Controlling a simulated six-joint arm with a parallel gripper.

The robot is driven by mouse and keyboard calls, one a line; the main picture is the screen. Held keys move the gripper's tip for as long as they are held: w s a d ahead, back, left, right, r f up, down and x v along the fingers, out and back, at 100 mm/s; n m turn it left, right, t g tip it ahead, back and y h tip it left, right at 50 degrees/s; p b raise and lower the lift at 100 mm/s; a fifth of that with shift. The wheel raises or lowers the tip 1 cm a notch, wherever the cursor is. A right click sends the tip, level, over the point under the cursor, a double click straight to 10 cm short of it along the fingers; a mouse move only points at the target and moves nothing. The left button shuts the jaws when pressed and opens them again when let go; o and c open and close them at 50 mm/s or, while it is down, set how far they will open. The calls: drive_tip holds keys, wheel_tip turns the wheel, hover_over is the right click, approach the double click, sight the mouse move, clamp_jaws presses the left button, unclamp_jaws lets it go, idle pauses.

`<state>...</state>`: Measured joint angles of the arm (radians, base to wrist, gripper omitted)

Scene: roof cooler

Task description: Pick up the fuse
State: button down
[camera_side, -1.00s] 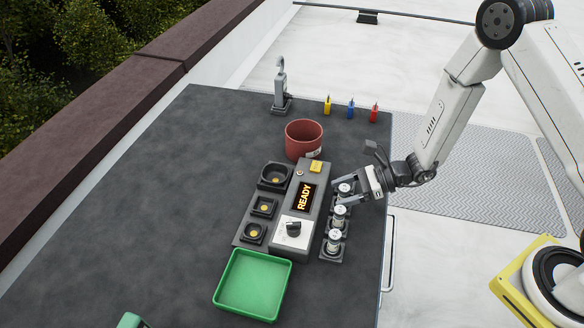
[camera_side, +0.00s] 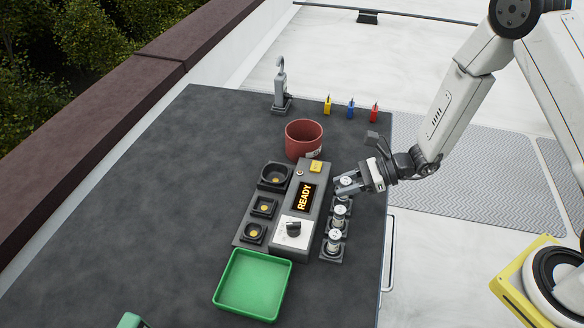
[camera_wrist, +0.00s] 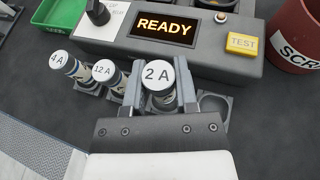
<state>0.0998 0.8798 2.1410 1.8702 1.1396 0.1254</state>
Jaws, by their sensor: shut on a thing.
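The fuse (camera_wrist: 159,75) with a white cap marked "2 A" stands upright between the two fingers of my gripper (camera_wrist: 160,92). It also shows in the side view (camera_side: 346,181). My gripper (camera_side: 351,186) is shut on it, just above the fuse rack (camera_side: 331,254). The fuse seems slightly raised; its lower end is partly hidden by the fingers. The 12 A fuse (camera_wrist: 104,71) and the 4 A fuse (camera_wrist: 59,60) stand in the rack on the left in the wrist view. An empty rack socket (camera_wrist: 214,103) lies to the right of my gripper.
The tester (camera_side: 304,197) reads "READY" beside the rack, with a yellow TEST button (camera_side: 315,166). Black sockets (camera_side: 263,207) line its left side. A green tray (camera_side: 252,285) lies in front, a red scrap bin (camera_side: 304,138) behind. The table's left half is clear.

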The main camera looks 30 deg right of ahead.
sight(345, 181)
drive_tip(key=shift+r, duration=3.8)
drive_tip(key=shift+a, duration=0.1)
drive_tip(key=s+a+r+n+g, duration=0.1)
drive_tip(key=s+a+r, duration=0.1)
drive_tip(key=s+a, duration=0.2)
drive_tip(key=s+a+r+n+g+y, duration=0.1)
drive_tip(key=s+a, duration=0.4)
drive_tip(key=a, duration=0.5)
drive_tip(key=shift+r+n+g, duration=0.5)
drive_tip(key=shift+r+g, duration=0.2)
drive_tip(key=shift+r, duration=0.05)
drive_tip(key=shift+w, duration=0.1)
